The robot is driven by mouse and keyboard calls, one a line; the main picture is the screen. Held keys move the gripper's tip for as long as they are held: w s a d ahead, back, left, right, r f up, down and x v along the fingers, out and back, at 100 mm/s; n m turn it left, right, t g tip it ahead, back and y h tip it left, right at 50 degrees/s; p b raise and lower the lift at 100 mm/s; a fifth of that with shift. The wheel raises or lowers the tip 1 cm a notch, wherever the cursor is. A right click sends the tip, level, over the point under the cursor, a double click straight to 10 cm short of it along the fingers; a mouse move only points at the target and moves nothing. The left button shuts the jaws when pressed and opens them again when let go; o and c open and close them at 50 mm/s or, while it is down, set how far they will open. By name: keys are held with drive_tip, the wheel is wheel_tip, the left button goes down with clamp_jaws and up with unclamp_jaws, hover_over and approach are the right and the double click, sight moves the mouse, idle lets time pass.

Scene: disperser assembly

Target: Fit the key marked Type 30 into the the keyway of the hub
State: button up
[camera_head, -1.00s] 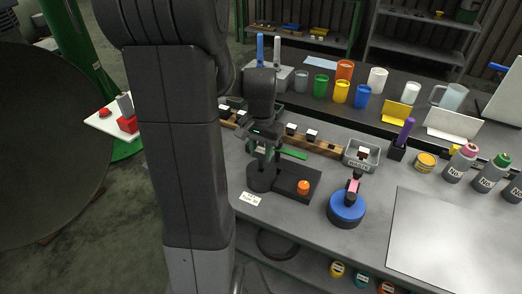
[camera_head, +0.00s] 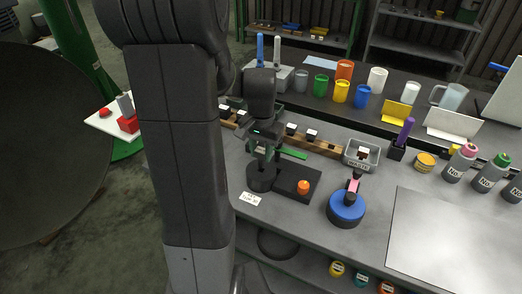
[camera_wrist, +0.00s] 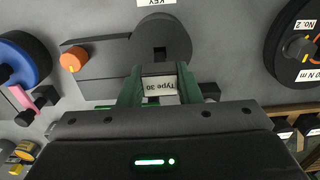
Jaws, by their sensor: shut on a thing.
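The key (camera_wrist: 159,86) is a pale block labelled "Type 30". My gripper (camera_wrist: 158,80) is shut on it, with its green fingers on either side. The dark round hub (camera_wrist: 160,30) lies just beyond the key in the wrist view, with the keyway (camera_wrist: 160,52) showing as a dark slot facing the key. In the head view my gripper (camera_head: 263,155) is right over the hub (camera_head: 260,180). The key cannot be made out there, and whether its hidden lower end touches the hub cannot be told.
The hub stands beside a dark base block with an orange knob (camera_head: 303,187). A blue-topped round tool (camera_head: 347,208) stands to the right. A wooden rack (camera_head: 315,143) and a grey bin (camera_head: 362,154) are behind. A white card (camera_head: 250,199) lies in front.

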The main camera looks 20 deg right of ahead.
sight(261, 167)
drive_tip(key=shift+f+b, duration=1.8)
drive_tip(key=shift+f, duration=0.65)
drive_tip(key=shift+r, duration=0.15)
drive_tip(key=shift+r+p, duration=1.85)
drive_tip(key=shift+r, duration=0.25)
drive_tip(key=shift+f+b, duration=1.55)
drive_tip(key=shift+f, duration=0.75)
drive_tip(key=o, duration=1.2)
wheel_tip(261, 167, up, 14)
drive_tip(key=shift+f, duration=0.1)
